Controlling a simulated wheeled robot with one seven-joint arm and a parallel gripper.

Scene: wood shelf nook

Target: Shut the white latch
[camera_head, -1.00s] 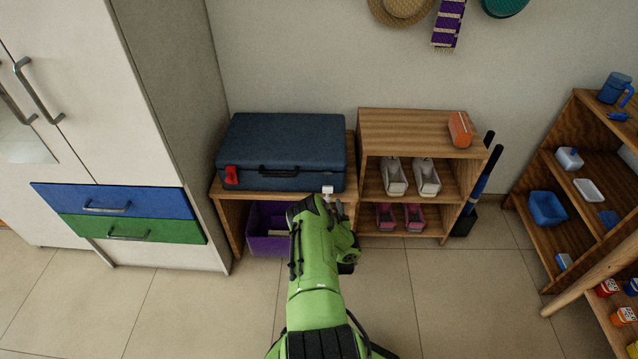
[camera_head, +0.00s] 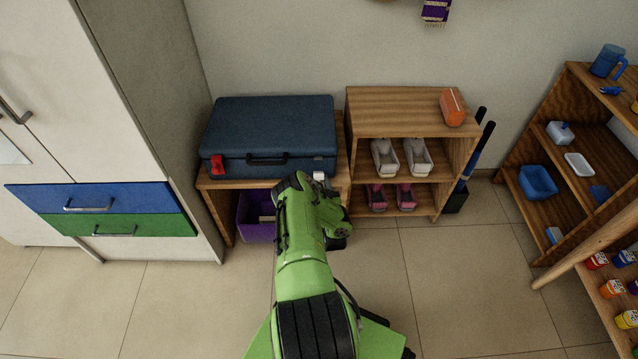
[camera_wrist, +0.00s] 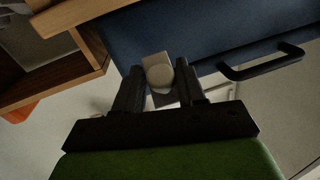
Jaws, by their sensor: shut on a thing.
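The white latch (camera_head: 318,177) is on the front right of the dark blue suitcase (camera_head: 265,125); in the head view only a small part shows beside my arm's end. In the wrist view the white latch (camera_wrist: 158,72) is a pale tab with a rounded end, between the two dark fingers of my gripper (camera_wrist: 160,88). My gripper is shut on it, against the suitcase's front edge. The fingers are hidden behind my arm in the head view. I cannot tell the latch's exact angle. A red latch (camera_head: 217,165) is on the suitcase's front left.
The suitcase's black handle (camera_head: 267,159) is left of the latch. The suitcase rests on a low wood shelf (camera_head: 343,180) with a purple bin (camera_head: 256,229) below. A wood shelf with shoes (camera_head: 400,110) stands right, a white cabinet (camera_head: 130,110) left. Floor is open in front.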

